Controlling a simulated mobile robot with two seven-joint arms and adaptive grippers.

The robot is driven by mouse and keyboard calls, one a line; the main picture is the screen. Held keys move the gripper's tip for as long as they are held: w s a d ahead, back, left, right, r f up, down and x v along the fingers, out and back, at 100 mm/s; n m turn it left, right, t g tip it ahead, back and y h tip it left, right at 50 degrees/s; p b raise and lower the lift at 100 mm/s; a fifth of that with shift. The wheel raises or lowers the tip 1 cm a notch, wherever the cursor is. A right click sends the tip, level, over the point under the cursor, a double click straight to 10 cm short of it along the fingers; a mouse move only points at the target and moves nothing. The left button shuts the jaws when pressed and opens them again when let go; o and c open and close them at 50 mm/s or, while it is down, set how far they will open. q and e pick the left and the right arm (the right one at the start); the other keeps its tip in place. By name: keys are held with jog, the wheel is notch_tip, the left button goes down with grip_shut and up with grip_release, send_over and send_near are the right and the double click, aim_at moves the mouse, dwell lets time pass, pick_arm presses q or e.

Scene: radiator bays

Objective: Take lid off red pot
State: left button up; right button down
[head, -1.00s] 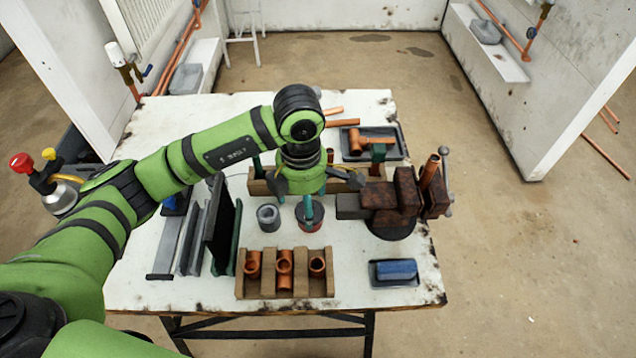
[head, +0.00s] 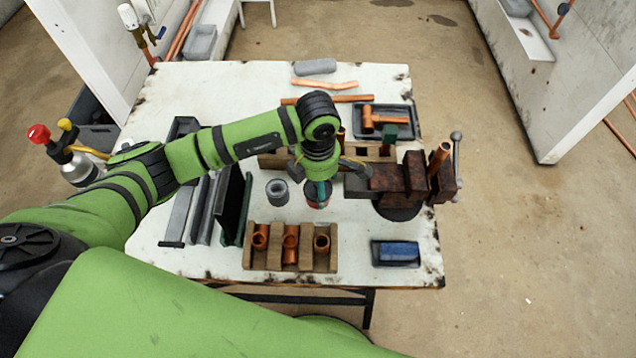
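The red pot (head: 317,201) stands on the white workbench, right of a grey cup, and is mostly covered from above by my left gripper. A teal upright part (head: 321,187) shows at the pot's top; I cannot tell whether it belongs to the lid. The lid itself is hard to make out. My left gripper (head: 322,180) points down just over the pot, its dark fingers spread apart to either side. I see no grip on the pot or lid. My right gripper is not in view.
On the workbench (head: 215,90), the grey cup (head: 277,192) stands left of the pot and a rusty vise (head: 398,185) right. A wooden rack with copper fittings (head: 290,257) is in front. Dark upright plates (head: 232,205) stand left. A blue block (head: 397,252) lies front right.

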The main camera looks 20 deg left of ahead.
pick_arm(q)
jog(key=c, duration=0.6)
jog(key=shift+r, duration=0.2)
